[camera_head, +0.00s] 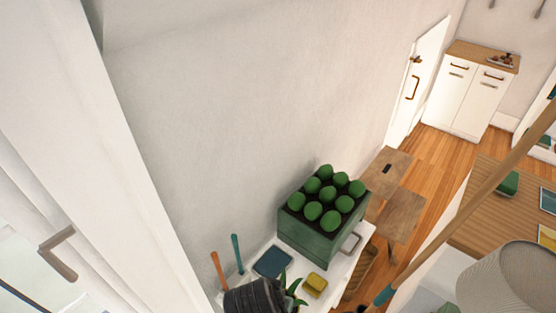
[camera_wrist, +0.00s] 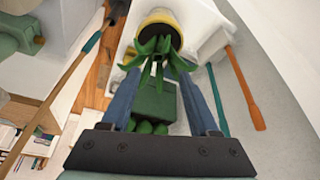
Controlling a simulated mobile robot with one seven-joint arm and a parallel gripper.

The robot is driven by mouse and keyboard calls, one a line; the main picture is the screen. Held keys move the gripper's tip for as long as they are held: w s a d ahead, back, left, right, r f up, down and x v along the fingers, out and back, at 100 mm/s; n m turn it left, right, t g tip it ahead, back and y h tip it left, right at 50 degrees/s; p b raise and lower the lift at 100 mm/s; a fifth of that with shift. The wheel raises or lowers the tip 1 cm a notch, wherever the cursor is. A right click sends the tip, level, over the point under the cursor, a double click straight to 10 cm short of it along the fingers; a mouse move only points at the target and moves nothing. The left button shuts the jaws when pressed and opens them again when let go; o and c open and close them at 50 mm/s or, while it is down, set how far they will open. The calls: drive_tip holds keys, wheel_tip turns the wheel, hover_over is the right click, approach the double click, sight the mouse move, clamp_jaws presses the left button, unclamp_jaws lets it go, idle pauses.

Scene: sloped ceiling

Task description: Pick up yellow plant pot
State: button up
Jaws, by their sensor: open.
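The yellow plant pot (camera_wrist: 160,16) shows at the top of the wrist view, with a yellow rim, dark soil and spiky green leaves (camera_wrist: 160,52). My gripper (camera_wrist: 160,72) is open, its two blue fingers spread. Some leaves reach toward the space between the fingertips; the pot body lies beyond the tips, and nothing is gripped. In the head view the plant's leaves (camera_head: 290,287) show at the bottom edge, while the pot is mostly hidden or cut off. I cannot tell whether the leaves touch the fingers.
A green planter (camera_head: 308,236) with several round green plants stands on the white table (camera_head: 352,262). A blue flat item (camera_head: 273,262) and small yellow object (camera_head: 315,284) lie nearby. Orange (camera_head: 219,270) and teal (camera_head: 237,253) handles stand left, near the wall. A long pole (camera_head: 490,180) crosses the right.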

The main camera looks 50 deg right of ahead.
drive_tip(key=x, duration=0.5)
drive_tip(key=shift+d+f, duration=0.1)
drive_tip(key=shift+x, duration=2.5)
drive_tip(key=shift+s, duration=0.15)
clamp_jaws()
